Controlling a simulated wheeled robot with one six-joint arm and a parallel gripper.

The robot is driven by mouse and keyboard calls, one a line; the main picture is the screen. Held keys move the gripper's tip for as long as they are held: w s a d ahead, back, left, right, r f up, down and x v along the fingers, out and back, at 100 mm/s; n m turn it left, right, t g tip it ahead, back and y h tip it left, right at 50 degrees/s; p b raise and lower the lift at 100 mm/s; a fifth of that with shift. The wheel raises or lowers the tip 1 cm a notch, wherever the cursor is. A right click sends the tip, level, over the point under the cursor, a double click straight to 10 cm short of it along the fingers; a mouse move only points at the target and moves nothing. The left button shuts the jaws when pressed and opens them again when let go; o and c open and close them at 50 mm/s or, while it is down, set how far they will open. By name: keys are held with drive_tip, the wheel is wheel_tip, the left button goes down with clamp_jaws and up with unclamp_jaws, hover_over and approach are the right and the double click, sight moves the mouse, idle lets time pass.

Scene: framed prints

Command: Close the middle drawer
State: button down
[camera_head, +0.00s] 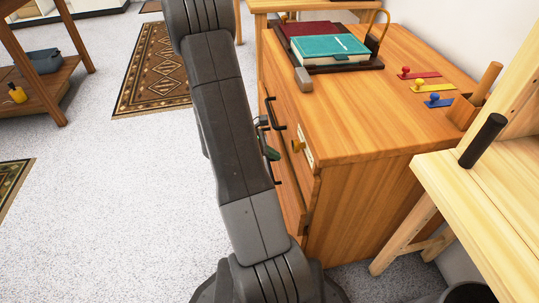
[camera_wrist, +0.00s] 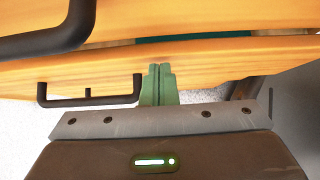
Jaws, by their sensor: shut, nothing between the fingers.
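The wooden cabinet (camera_head: 365,125) stands right of centre in the head view, its drawer fronts facing left and mostly hidden behind my arm. In the wrist view, a drawer front (camera_wrist: 215,68) stands slightly out, with a narrow gap behind it showing something teal (camera_wrist: 195,39). A black bar handle (camera_wrist: 90,100) is on this front's near side; another handle (camera_wrist: 50,42) is at the upper left. My gripper (camera_wrist: 158,70) is shut and empty, its green fingertips at the drawer front, right of the lower handle. I cannot tell whether they touch it. It also shows partly in the head view (camera_head: 269,152).
A teal book (camera_head: 328,47) lies on a dark tray on the cabinet top, near coloured knobs (camera_head: 433,98). A light wooden bench (camera_head: 490,185) stands close at the right. Speckled floor (camera_head: 110,200) to the left is open, with a patterned rug (camera_head: 155,68).

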drive_tip(key=shift+w+d+b, duration=0.2)
drive_tip(key=shift+d+b, duration=0.1)
drive_tip(key=shift+d, duration=0.95)
drive_tip(key=shift+r, duration=0.1)
drive_tip(key=shift+a, duration=0.1)
